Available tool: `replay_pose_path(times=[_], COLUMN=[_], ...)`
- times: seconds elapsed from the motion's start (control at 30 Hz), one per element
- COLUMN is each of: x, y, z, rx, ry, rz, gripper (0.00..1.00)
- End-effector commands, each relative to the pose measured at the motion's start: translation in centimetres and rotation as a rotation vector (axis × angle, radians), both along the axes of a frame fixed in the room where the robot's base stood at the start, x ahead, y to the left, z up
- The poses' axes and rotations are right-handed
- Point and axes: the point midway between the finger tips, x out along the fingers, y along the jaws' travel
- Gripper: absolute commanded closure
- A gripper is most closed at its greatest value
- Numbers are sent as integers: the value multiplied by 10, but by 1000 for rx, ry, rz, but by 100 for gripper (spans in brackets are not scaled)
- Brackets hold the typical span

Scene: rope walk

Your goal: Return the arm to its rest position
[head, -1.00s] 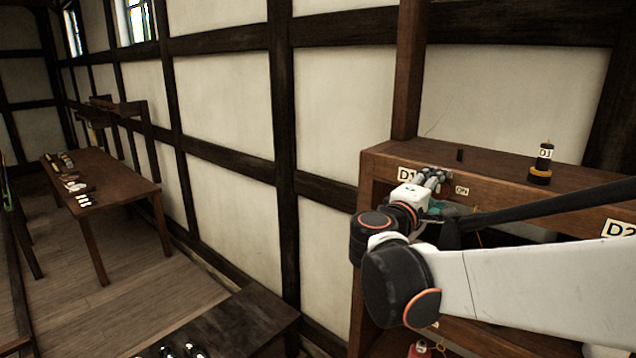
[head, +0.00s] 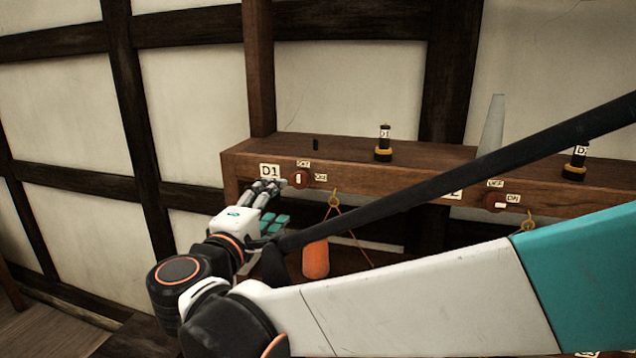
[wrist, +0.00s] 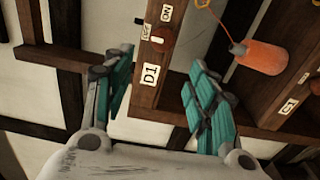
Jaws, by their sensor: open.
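My arm stretches in from the right in the head view, and my gripper (head: 270,203) is in front of the wooden rack's left end, near the D1 label (head: 270,171). In the wrist view my gripper (wrist: 160,98) has its teal-padded fingers spread apart with nothing between them. The D1 label (wrist: 150,74) and the red-brown round switch (wrist: 161,38) with OFF and ON tags lie beyond the fingers. The same switch (head: 299,180) shows just right of the fingertips in the head view. I cannot tell whether a finger touches the rack.
The wooden rack (head: 340,160) runs rightward along the wall. An orange weight (head: 316,259) hangs below its beam near my gripper. Black-and-yellow pegs (head: 383,145) and a grey cone (head: 491,125) stand on top. A second switch (head: 493,203) is further right. Floor shows at lower left.

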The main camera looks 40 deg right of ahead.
Motion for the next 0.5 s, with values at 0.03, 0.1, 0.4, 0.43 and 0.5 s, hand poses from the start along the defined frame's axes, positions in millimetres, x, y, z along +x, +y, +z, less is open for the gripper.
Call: replay_pose_path(times=[0.03, 0.1, 0.4, 0.43, 0.5], x=[1, 0, 0, -1, -3], y=[0, 0, 0, -1, -4], z=[0, 0, 0, -2, -12], rx=[0, 0, 1, 4, 29], ry=[0, 0, 1, 2, 10], rz=[-2, -2, -1, -1, -2], gripper=[48, 48, 48, 48, 48])
